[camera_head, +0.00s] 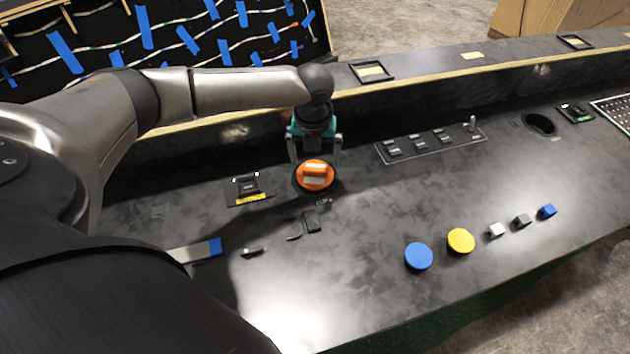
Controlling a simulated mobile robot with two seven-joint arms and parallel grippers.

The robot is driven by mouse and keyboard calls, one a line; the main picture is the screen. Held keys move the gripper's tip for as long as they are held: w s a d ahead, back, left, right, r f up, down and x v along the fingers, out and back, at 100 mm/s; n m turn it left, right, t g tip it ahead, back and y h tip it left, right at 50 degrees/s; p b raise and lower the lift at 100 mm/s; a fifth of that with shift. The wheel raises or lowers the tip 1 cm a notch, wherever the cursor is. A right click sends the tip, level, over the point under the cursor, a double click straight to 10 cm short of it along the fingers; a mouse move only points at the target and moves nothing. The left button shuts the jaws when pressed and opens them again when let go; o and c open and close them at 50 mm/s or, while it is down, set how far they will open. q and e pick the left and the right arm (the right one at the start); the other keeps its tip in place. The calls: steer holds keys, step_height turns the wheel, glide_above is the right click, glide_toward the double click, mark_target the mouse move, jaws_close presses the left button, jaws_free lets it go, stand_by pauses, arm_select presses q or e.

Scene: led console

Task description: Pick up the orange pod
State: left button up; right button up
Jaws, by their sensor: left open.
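The orange pod (315,176) is a short round piece with a raised bar across its top. It sits at a dark round spot on the black console (370,230). My left gripper (315,160) is right above the pod, pointing down, with its two fingers spread. The fingers are around or just over the pod's far side; I cannot tell whether they touch it. My right gripper is not in view.
A blue disc (418,256), a yellow disc (460,241) and small cubes (522,221) lie at the front right. A switch panel (430,144) is right of the pod. A small module (248,188) with a yellow label is left of it. A raised ledge runs behind.

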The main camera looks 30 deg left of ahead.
mark_target(315, 169)
arm_select(q)
steer(key=f, duration=0.3)
steer(key=shift+w+a+f+b, duration=0.1)
steer(key=shift+w+f+b, duration=0.05)
steer(key=shift+w+b, duration=0.2)
jaws_close()
stand_by(0.5)
